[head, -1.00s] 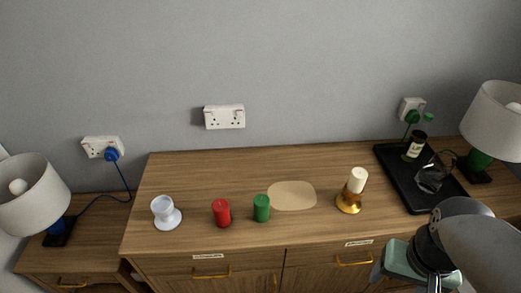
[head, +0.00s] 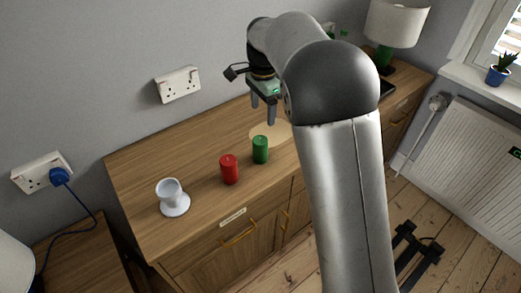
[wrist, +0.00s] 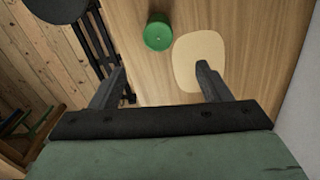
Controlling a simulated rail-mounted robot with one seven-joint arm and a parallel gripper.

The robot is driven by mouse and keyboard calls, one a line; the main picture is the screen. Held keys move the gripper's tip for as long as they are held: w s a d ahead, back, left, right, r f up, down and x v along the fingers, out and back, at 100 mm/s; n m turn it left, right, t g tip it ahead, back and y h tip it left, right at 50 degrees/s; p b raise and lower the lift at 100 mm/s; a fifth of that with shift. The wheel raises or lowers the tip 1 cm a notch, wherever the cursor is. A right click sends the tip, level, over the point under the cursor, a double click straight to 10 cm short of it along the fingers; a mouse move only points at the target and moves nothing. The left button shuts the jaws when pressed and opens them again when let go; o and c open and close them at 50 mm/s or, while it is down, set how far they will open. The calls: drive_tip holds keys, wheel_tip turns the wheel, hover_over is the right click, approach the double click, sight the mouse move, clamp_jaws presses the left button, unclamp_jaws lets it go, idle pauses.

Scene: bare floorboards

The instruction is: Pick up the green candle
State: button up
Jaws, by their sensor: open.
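The green candle (head: 260,149) stands upright on the wooden sideboard, just right of the red candle (head: 229,169). In the wrist view the green candle (wrist: 158,34) shows from above, ahead of my fingertips and between their lines. My gripper (head: 264,110) is open and empty, above the sideboard and a little behind the green candle in the head view. In the wrist view my gripper (wrist: 160,82) has its two fingers wide apart. They do not touch the candle.
A beige mat (wrist: 199,60) lies beside the green candle. A white candle holder (head: 173,198) stands left of the red candle. A lamp (head: 396,24) and a black tray (head: 388,88) are at the far right, partly hidden by my arm. The wall runs behind.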

sight(262, 138)
wheel_tip(262, 138, down, 10)
drive_tip(key=shift+s+f+p, duration=0.1)
drive_tip(key=shift+f+p, duration=0.1)
drive_tip(key=shift+p, duration=0.1)
drive_tip(key=shift+s+a+f+p, duration=0.15)
drive_tip(key=shift+f+p, duration=0.05)
drive_tip(key=shift+f, duration=1.15)
drive_tip(key=shift+s+a+f+p, duration=0.1)
drive_tip(key=shift+a+f+p, duration=0.1)
drive_tip(key=shift+f, duration=1.15)
drive_tip(key=shift+r, duration=0.1)
drive_tip(key=c, duration=1.1)
